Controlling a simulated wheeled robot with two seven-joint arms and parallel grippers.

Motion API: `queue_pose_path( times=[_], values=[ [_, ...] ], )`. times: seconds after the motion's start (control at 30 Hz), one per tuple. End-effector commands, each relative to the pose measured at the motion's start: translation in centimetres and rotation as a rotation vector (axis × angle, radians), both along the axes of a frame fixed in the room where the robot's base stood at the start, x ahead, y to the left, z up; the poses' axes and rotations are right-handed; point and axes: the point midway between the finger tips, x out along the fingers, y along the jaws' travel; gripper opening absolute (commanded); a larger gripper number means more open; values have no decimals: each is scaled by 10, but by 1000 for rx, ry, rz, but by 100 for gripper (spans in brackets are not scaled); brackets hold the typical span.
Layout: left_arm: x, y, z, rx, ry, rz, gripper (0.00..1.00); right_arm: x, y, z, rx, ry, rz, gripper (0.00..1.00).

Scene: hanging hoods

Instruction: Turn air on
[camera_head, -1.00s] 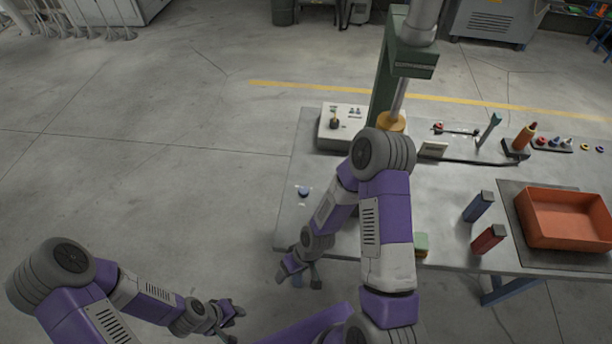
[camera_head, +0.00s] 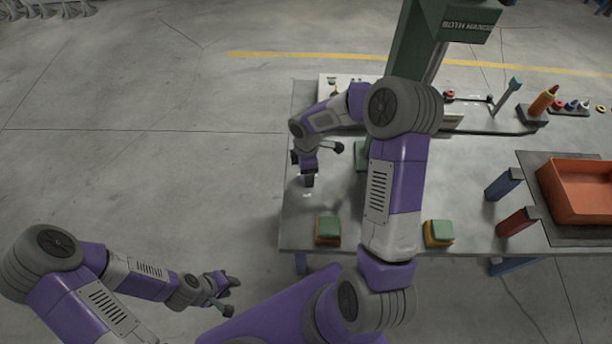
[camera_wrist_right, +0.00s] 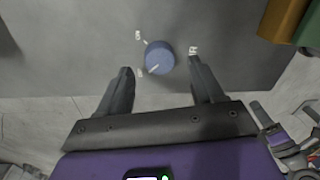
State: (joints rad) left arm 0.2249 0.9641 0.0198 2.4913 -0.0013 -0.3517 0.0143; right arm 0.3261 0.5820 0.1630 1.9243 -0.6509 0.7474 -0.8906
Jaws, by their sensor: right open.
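The round blue knob (camera_wrist_right: 159,55) is on the grey table top in the right wrist view. In the head view my right gripper (camera_head: 320,165) is over the table's left part and hides the knob. My left gripper (camera_head: 231,296) is open and empty, off the table at lower left.
Two green-topped yellow blocks (camera_head: 328,230) (camera_head: 438,232) are at the table's front edge. A green press column (camera_head: 425,50) rises behind my right arm. Blue (camera_head: 503,184) and red (camera_head: 517,221) blocks and an orange tray (camera_head: 580,190) are at right.

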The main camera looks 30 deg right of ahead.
Motion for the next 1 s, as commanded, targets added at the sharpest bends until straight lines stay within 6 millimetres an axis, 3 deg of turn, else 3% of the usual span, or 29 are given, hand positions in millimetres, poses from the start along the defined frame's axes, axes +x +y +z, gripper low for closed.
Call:
queue_pose_path(
  times=[0.2, 0.53, 0.9, 1.0],
  values=[
    [0, 0, -6, 0, 0, 0, 34, -2, 1, -25, 1, 2, 0, 67],
    [0, 0, -6, 0, -1, 0, 34, -2, 1, -28, 1, 0, -1, 67],
    [0, 0, -6, 0, -1, 0, 34, -2, 1, -28, 1, 1, -2, 11],
    [0, 0, -6, 0, -1, 0, 34, -2, 1, -28, 1, 1, -4, 11]
  ],
)
